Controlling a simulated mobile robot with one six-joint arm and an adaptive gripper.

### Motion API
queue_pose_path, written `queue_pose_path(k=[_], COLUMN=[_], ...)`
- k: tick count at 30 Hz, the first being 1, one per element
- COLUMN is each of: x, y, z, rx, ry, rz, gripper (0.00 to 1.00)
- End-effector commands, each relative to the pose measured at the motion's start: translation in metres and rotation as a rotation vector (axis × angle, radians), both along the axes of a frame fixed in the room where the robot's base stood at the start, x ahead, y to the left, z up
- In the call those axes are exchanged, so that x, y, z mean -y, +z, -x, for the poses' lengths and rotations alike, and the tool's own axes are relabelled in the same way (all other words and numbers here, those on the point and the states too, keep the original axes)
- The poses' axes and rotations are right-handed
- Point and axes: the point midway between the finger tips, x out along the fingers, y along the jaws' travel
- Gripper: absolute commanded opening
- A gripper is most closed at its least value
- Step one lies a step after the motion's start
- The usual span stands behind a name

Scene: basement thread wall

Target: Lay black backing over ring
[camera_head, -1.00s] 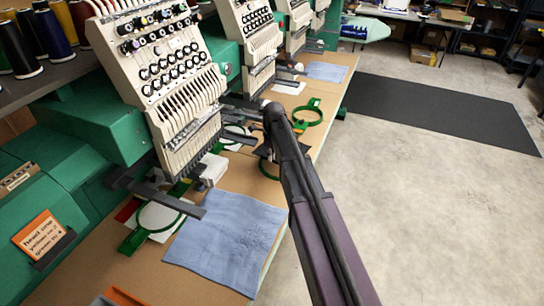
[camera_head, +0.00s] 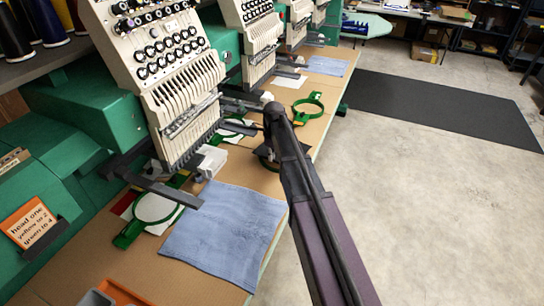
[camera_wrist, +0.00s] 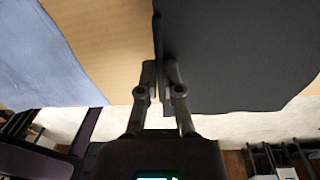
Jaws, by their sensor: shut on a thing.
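My gripper (camera_wrist: 160,75) is shut on the edge of the black backing (camera_wrist: 240,50) in the wrist view. The backing spreads to the right of the fingers, above the tan table. In the head view my arm hides most of the gripper, and a dark piece (camera_head: 261,155) shows beside it. A green ring (camera_head: 308,109) lies uncovered on the table beyond my arm. Another green ring (camera_head: 158,208) with a white centre sits at the nearest machine. I cannot tell which ring the task means.
Embroidery machines (camera_head: 180,90) line the left side. Blue cloth (camera_head: 225,232) lies on the near table (camera_head: 110,272), and also shows in the wrist view (camera_wrist: 45,60). An orange sign (camera_head: 32,224) stands at left. The floor right of the table is clear, with a dark mat (camera_head: 440,105).

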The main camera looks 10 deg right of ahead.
Motion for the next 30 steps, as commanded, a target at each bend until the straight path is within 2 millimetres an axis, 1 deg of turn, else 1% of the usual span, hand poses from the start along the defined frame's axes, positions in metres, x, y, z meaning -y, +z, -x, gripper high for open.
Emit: queue_pose_path(k=[1,7,29,30], x=[0.0001,0.0004,0.0025,0.0023], y=[-0.0061,-0.0129,-0.0139,-0.0140], z=[0.0000,0.0000,-0.0004,-0.0003], rx=[0.000,0.000,0.000,0.000], ry=[0.000,-0.001,-0.003,-0.003], rz=[0.000,0.000,0.000,0.000], gripper=[0.00,0.00,0.00,0.19])
